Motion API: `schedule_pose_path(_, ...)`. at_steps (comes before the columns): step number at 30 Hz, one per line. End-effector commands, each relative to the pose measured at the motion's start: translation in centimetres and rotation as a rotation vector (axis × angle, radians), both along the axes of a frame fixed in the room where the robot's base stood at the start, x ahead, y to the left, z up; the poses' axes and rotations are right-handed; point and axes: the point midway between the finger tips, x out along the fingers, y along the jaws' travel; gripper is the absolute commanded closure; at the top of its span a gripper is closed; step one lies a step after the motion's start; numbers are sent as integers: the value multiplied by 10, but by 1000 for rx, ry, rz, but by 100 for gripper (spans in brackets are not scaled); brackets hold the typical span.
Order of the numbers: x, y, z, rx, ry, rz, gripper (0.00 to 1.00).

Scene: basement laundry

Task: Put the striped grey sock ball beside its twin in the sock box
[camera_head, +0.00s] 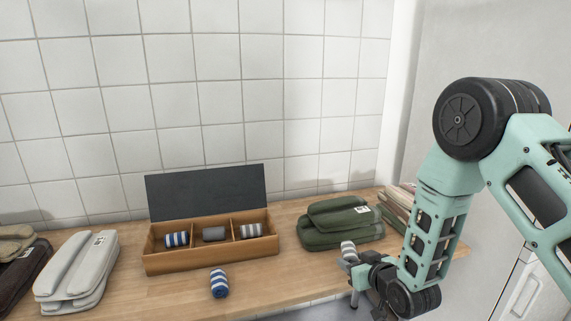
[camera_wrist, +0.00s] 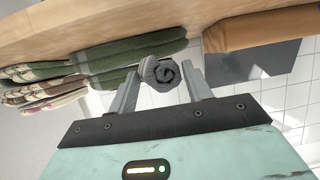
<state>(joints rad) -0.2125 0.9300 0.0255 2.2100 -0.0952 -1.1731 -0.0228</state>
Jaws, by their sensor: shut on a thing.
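My gripper (camera_head: 352,263) is shut on a striped grey sock ball (camera_head: 348,248) near the counter's front edge, right of the sock box. In the wrist view the sock ball (camera_wrist: 160,74) sits between the two fingers, its rolled spiral end showing. The wooden sock box (camera_head: 210,261) stands on the counter with its dark lid (camera_head: 206,192) raised at the back. Its right compartment holds the twin, a grey-and-white striped sock ball (camera_head: 250,231). The middle one holds a plain grey ball (camera_head: 214,234), the left one a blue-and-white striped ball (camera_head: 177,240).
Another blue-striped sock ball (camera_head: 219,283) lies on the counter in front of the box. A folded green stack (camera_head: 340,224) stands between the box and my arm. Light grey folded cloths (camera_head: 78,272) lie left of the box. A tiled wall (camera_head: 200,90) is behind.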

Motion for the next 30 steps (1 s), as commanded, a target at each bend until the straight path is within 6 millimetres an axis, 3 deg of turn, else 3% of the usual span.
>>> schedule_pose_path(1, -9, -28, 3, -3, 9, -60, 77)
schedule_pose_path(3, -20, -62, 1, -3, 8, -134, 77)
schedule_pose_path(6, -37, -99, -1, -2, 6, -219, 77)
schedule_pose_path(12, -60, -141, -1, -1, 1, -316, 77)
schedule_pose_path(21, -105, -148, 18, 1, 1, -333, 77)
schedule_pose_path(26, -109, -147, 20, 1, -2, -330, 77)
schedule_pose_path(30, -96, -132, 14, 4, -6, -294, 77)
